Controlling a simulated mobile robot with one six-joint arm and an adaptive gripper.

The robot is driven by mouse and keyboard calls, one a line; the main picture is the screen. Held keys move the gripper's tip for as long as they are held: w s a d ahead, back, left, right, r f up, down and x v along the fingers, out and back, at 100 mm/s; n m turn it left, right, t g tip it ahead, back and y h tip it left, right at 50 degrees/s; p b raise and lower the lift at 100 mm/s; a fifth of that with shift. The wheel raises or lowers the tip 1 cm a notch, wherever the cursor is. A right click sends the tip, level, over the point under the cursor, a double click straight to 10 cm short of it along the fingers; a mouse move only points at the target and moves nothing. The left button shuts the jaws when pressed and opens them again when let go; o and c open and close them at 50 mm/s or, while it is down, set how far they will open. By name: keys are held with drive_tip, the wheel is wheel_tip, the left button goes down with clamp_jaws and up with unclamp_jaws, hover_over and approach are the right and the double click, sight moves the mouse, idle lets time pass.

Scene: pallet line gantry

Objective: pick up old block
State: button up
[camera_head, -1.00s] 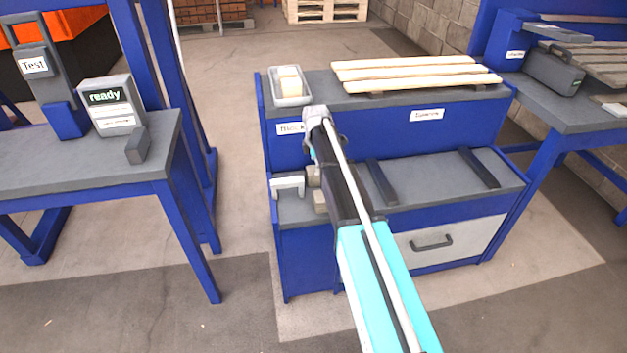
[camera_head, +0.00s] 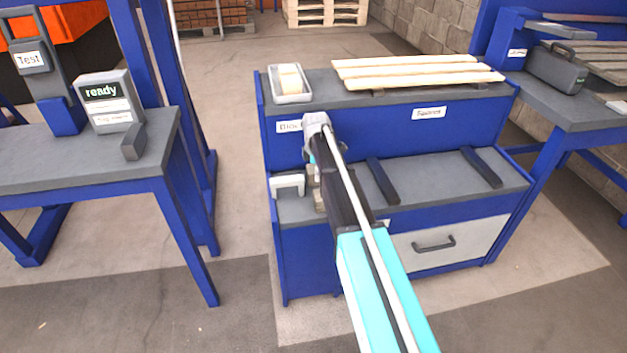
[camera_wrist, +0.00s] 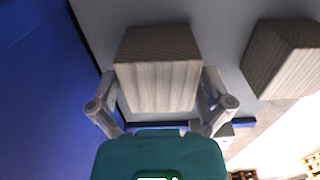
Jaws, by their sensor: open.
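A weathered grey-brown block (camera_wrist: 158,82) is in the middle of the wrist view, between the two open fingers of my gripper (camera_wrist: 159,92). The fingers stand on either side of it; I cannot tell whether either touches it. A second weathered block (camera_wrist: 284,60) lies to the right, outside the fingers. In the head view a little of a block (camera_head: 319,201) shows on the lower shelf (camera_head: 425,183), at its left end. My arm hides most of the blocks and the gripper fingers there.
A grey bracket (camera_head: 288,184) stands left of the blocks. Two dark bars (camera_head: 381,181) lie across the lower shelf. On the upper shelf are a grey tray (camera_head: 291,98) with a pale block in it and several pale boards (camera_head: 415,72). A drawer (camera_head: 440,243) is shut below.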

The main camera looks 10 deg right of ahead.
drive_tip(key=shift+f+b, duration=0.7)
drive_tip(key=shift+f, duration=0.3)
drive_tip(key=c, duration=0.9)
drive_tip(key=shift+r, duration=0.2)
drive_tip(key=shift+c, duration=0.3)
wheel_tip(320, 180, up, 3)
drive_tip(key=p, duration=0.3)
drive_tip(key=s+d+r+p, duration=0.3)
drive_tip(key=s+r+p, duration=0.6)
drive_tip(key=s, duration=0.4)
drive_tip(key=shift+s+d+r+p, duration=0.25)
drive_tip(key=shift+d+r+p, duration=0.15)
drive_tip(key=shift+p, duration=0.15)
drive_tip(key=shift+f, duration=0.1)
